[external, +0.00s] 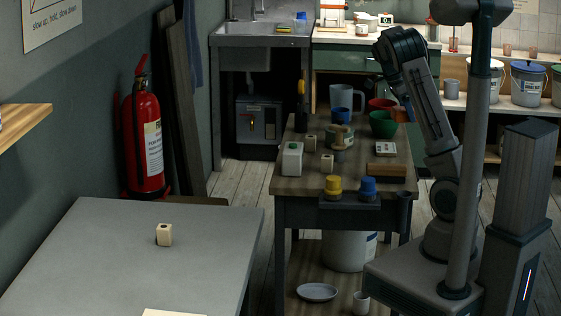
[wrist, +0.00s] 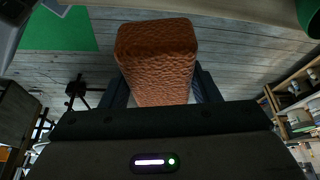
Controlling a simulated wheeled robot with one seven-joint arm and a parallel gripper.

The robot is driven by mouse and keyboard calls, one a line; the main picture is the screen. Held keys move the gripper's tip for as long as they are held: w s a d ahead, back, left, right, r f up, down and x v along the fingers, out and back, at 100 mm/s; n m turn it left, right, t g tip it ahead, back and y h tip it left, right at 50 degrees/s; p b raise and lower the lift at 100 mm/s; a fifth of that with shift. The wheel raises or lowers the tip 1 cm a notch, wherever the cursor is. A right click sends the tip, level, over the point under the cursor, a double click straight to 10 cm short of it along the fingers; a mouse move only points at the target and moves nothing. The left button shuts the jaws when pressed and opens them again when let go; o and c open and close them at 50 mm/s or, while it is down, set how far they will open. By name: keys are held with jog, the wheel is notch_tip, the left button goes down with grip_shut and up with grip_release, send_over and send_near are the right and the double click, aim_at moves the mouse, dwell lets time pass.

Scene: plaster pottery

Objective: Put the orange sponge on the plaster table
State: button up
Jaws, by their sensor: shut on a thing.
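The orange sponge (wrist: 158,58) fills the upper middle of the wrist view, a rough orange-brown block. My gripper (wrist: 160,92) is shut on it, with a dark finger on each side. In the external view my arm bends over the far right of the wooden table; my gripper is mostly hidden behind my arm there, and the sponge cannot be made out with certainty. A bare-looking grey table (external: 120,262) stands at the front left, and the cluttered wooden table (external: 300,187) stands in the middle. No label shows which is the plaster table.
The grey table holds a small beige block (external: 164,235) and has wide free room. The wooden table carries a white bottle (external: 292,159), yellow (external: 333,187) and blue (external: 368,188) jars, a green bowl (external: 382,125) and a brown block (external: 386,170). A fire extinguisher (external: 146,140) hangs left.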

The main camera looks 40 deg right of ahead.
jog(key=s+d, duration=0.1)
jog(key=s+m, duration=0.1)
jog(key=shift+s+d+r+m, duration=0.2)
jog(key=shift+s+d+m, duration=0.1)
jog(key=shift+d, duration=0.1)
jog(key=w+a+f, duration=0.2)
jog(key=w+f, duration=0.1)
jog(key=f, duration=0.1)
jog(key=w+a+f+p, duration=0.1)
jog(key=w+a+f, duration=0.1)
jog(key=w+f, duration=0.1)
jog(key=w+a+f+p, duration=0.1)
jog(key=w+a+f, duration=0.2)
jog(key=f, duration=0.2)
jog(key=shift+w, duration=0.3)
jog(key=shift+w+a+f, duration=0.1)
jog(key=shift+f, duration=2)
jog(key=shift+f, duration=0.15)
jog(key=o, duration=0.9)
jog(key=shift+o, duration=0.3)
